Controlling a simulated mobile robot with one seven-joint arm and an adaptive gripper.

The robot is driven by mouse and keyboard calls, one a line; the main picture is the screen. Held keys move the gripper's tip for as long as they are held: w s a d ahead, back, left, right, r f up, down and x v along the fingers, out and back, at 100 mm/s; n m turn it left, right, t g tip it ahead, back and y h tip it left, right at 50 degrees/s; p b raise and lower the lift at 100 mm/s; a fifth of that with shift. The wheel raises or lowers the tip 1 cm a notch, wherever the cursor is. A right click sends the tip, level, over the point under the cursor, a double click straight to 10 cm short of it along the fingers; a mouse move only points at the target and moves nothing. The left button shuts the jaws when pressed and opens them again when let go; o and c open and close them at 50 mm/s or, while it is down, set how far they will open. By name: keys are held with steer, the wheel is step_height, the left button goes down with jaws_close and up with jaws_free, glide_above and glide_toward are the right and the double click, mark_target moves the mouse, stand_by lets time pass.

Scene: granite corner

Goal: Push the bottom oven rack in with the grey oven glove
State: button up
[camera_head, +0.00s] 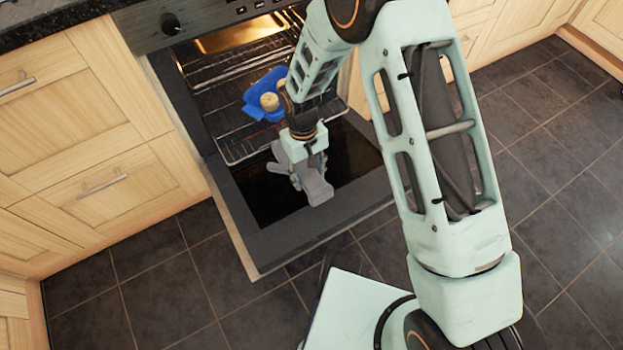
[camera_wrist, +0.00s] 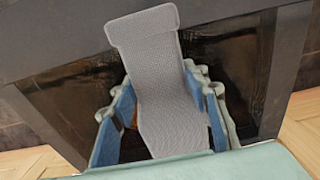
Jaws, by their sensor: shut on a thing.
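The bottom oven rack (camera_head: 235,150) is a wire rack that sticks out of the oven over the open door in the head view. My gripper (camera_head: 297,178) is above the open door, just in front of the rack's front edge. It is shut on the grey oven glove (camera_head: 318,190), which also shows in the wrist view (camera_wrist: 155,60) between the blue-lined fingers (camera_wrist: 160,112). I cannot tell whether the glove touches the rack. My arm hides the rack's right part.
A blue dish (camera_head: 258,103) with a tan item (camera_head: 269,102) appears to sit on the rack. The oven door (camera_head: 262,243) is lowered, with dark glass inside its grey frame. Wooden cabinets (camera_head: 100,180) flank the oven. Tiled floor (camera_head: 160,290) in front is clear.

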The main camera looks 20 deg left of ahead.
steer(key=shift+w+a+b, duration=0.3)
steer(key=shift+w+a, duration=0.55)
steer(key=shift+a, duration=0.2)
steer(key=shift+w+a+b, duration=0.3)
steer(key=shift+w+a, duration=0.55)
steer(key=shift+a, duration=0.2)
steer(key=shift+w+a+f+b, duration=0.1)
steer(key=shift+w+a+b, duration=0.8)
steer(key=shift+w+a, duration=1.4)
steer(key=shift+a, duration=0.3)
steer(key=shift+w+a+b, duration=0.65)
steer(key=shift+a+b, duration=0.05)
steer(key=shift+a, duration=0.1)
steer(key=shift+w+a, duration=1.6)
steer(key=shift+a, duration=0.3)
